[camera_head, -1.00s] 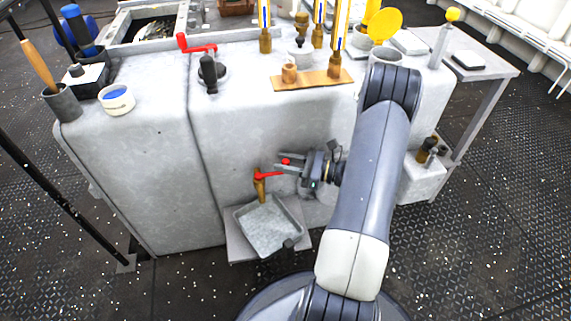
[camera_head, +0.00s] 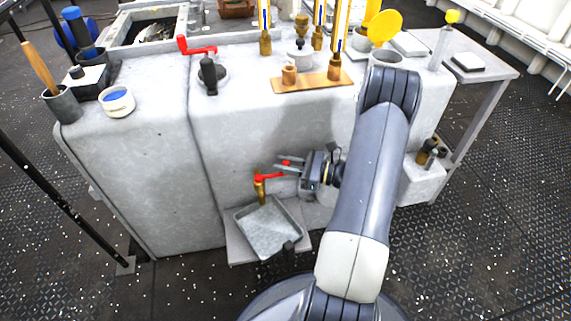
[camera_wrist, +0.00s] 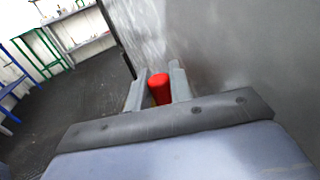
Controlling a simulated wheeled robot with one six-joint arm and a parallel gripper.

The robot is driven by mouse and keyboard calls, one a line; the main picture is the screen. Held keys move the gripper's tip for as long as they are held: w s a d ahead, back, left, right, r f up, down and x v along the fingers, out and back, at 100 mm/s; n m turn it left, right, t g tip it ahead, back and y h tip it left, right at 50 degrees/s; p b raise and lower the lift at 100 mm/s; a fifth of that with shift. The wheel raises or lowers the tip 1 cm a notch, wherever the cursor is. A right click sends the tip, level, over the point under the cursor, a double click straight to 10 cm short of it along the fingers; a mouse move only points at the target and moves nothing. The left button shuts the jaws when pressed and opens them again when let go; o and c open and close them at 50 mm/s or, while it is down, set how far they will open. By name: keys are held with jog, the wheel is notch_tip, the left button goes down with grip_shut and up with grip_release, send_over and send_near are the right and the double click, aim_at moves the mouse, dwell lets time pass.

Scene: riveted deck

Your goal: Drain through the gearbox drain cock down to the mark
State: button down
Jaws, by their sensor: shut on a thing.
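The drain cock (camera_head: 260,190) is a small brass cock with a red lever (camera_head: 268,177) on the lower front of the grey housing (camera_head: 280,125). My gripper (camera_head: 284,168) comes from the right and is shut on the red lever. In the wrist view the red lever end (camera_wrist: 160,88) stands between the two grey fingers. A square grey tray (camera_head: 270,232) lies below the cock and looks empty. Upright gauges (camera_head: 340,30) with blue strips stand on top of the housing. I cannot make out the mark or any flow from the cock.
A red crank (camera_head: 195,46) and a dark knob (camera_head: 209,72) are on the housing top. A white cup (camera_head: 117,101) and a holder with a wooden handle (camera_head: 62,103) stand at the left. A side table (camera_head: 490,75) stands right. The dark deck in front is mostly clear.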

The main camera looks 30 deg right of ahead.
jog(key=shift+s, duration=0.1)
jog(key=shift+s+a+m+t+h, duration=0.55)
jog(key=shift+s+m+t+h, duration=0.25)
jog(key=shift+s+m+h, duration=0.15)
jog(key=shift+s+a+m+t+h, duration=0.55)
jog(key=shift+s+m+t+h, duration=0.25)
jog(key=shift+h, duration=0.25)
jog(key=shift+a, duration=0.1)
jog(key=c, duration=1.6)
grip_release()
jog(key=shift+o, duration=0.2)
jog(key=p+v, duration=0.2)
jog(key=v, duration=0.9)
jog(key=shift+p, duration=0.35)
